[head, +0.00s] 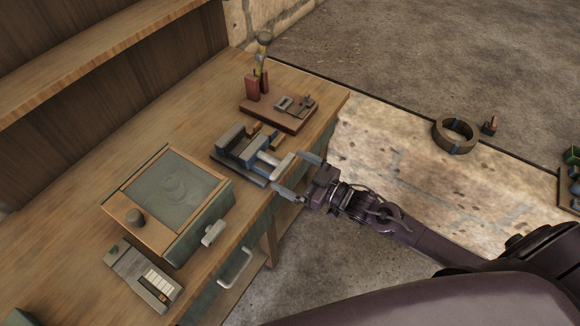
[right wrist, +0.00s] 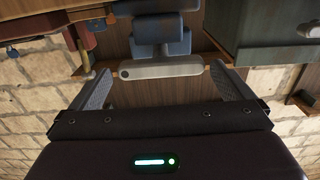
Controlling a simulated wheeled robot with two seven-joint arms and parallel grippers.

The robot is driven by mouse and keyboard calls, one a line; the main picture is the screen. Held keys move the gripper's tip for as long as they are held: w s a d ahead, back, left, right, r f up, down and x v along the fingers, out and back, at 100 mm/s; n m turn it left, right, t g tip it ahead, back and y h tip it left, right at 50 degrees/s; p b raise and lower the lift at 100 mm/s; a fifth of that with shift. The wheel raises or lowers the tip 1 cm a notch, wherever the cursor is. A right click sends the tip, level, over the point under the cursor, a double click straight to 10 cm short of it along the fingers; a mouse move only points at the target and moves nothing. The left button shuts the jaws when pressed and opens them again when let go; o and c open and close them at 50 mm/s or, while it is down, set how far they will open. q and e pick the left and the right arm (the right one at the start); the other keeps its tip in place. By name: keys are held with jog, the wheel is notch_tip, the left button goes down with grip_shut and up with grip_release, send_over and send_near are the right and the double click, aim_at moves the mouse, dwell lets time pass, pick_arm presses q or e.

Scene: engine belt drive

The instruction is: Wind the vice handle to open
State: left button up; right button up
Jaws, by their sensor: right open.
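The blue-grey vice (head: 245,152) sits on the workbench near its front edge. Its pale grey handle bar (head: 281,165) is at the end facing my right gripper. My right gripper (head: 298,177) is open, its two fingers pointing at the vice. In the right wrist view the handle (right wrist: 160,68) lies crosswise between the fingertips of the gripper (right wrist: 162,84), one finger near each end. I cannot tell whether the fingers touch it. The vice body (right wrist: 160,30) shows behind the handle. My left gripper is not in view.
A reddish board with small parts (head: 274,118) lies beyond the vice. A ring (head: 455,135) rests on the floor.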

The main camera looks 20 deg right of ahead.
jog(key=shift+w+a, duration=0.3)
jog(key=shift+w, duration=0.05)
jog(key=shift+a, duration=0.1)
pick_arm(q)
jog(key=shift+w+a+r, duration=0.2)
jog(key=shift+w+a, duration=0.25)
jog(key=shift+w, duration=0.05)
